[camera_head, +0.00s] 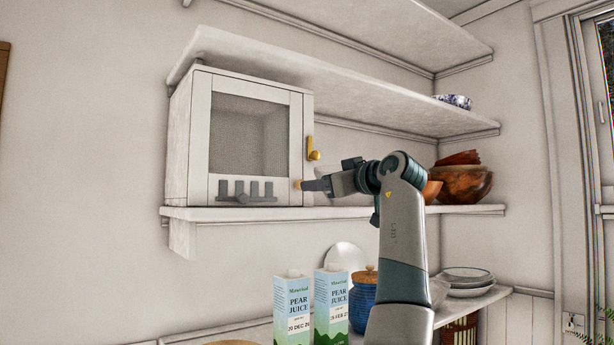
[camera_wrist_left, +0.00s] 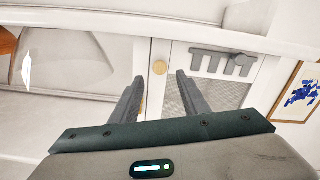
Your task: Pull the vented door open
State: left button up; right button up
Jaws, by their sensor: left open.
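The white cabinet (camera_head: 181,140) stands on the middle shelf at the left. Its door has a white frame (camera_head: 201,130) around a grey mesh panel (camera_head: 248,130) and looks shut. A small round tan knob (camera_head: 297,184) sits at the door's lower right; it also shows in the left wrist view (camera_wrist_left: 159,78). My left gripper (camera_head: 306,185) is at the knob, coming from the right. In the left wrist view its two fingers (camera_wrist_left: 159,80) are apart, with the knob between their tips. I cannot tell whether they touch it. My right gripper is out of view.
A yellow latch-like piece (camera_head: 313,150) sticks out at the cabinet's right edge. A grey hook rack (camera_head: 247,192) is low on the door. Wooden bowls (camera_head: 462,184) stand right on the shelf. Juice cartons (camera_head: 294,306) and a blue jar (camera_head: 362,305) stand below.

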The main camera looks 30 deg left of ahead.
pick_arm(q)
jog(key=shift+p+x, duration=1.25)
jog(key=shift+x, duration=1.75)
grip_shut()
